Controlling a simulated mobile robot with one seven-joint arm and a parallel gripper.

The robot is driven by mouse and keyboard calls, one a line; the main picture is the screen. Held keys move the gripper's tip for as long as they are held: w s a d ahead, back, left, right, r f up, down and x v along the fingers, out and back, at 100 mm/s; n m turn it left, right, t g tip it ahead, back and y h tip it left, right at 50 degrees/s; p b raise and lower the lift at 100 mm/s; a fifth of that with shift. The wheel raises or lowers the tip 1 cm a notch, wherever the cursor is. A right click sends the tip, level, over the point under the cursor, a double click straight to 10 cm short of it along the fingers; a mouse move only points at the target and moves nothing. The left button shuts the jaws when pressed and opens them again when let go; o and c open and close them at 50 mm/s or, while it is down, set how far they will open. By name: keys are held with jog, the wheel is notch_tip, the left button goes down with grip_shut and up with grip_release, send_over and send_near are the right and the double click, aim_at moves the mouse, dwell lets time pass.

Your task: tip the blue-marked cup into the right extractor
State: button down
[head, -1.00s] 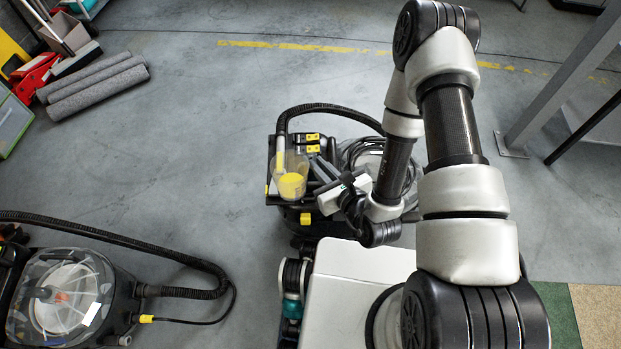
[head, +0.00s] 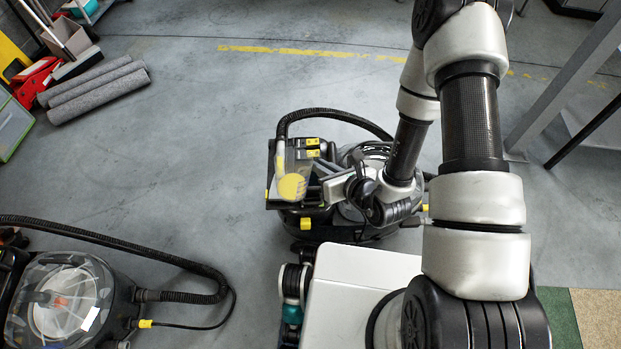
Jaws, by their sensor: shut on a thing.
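A clear cup (head: 284,166) with yellow contents (head: 292,187) is over the black right extractor (head: 333,226) in the middle of the head view. No blue mark can be made out on it. My gripper (head: 315,179) reaches in from the right and is shut on the cup's side. The cup looks tilted, with the yellow towards its lower end; whether any is pouring out cannot be told. The cup covers part of the extractor's tank area, so the opening below is hidden.
A second extractor (head: 66,302) with a clear round lid stands at the lower left, its black hose (head: 150,250) curving to the right. Rolled grey mats (head: 97,90) and cleaning tools lie at the upper left. The floor between is clear.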

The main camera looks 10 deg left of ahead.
jog(key=m+g+p, duration=0.1)
jog(key=w+f+g+p, duration=0.1)
jog(key=g, duration=0.1)
jog(key=w+m+g+p, duration=0.1)
jog(key=shift+w+d+f+m+g, duration=0.1)
jog(key=shift+d+f+m+g, duration=0.1)
jog(key=shift+f+m+g, duration=0.15)
dwell(0.4)
jog(key=shift+p, duration=0.3)
jog(key=shift+s+f+m+g+y+p, duration=0.3)
jog(key=shift+f+g+p, duration=0.35)
jog(key=shift+p, duration=0.65)
jog(key=shift+r+m+g+p, duration=0.4)
jog(key=shift+g+p, duration=0.4)
jog(key=shift+p, duration=0.7)
jog(key=shift+s+f+m+g+y, duration=0.3)
jog(key=shift+f+g, duration=0.2)
jog(key=shift+g, duration=0.1)
jog(key=shift+w+f+m+g+b, duration=0.25)
jog(key=shift+w+f+g+b, duration=0.3)
jog(key=shift+g+b, duration=0.2)
dwell(0.5)
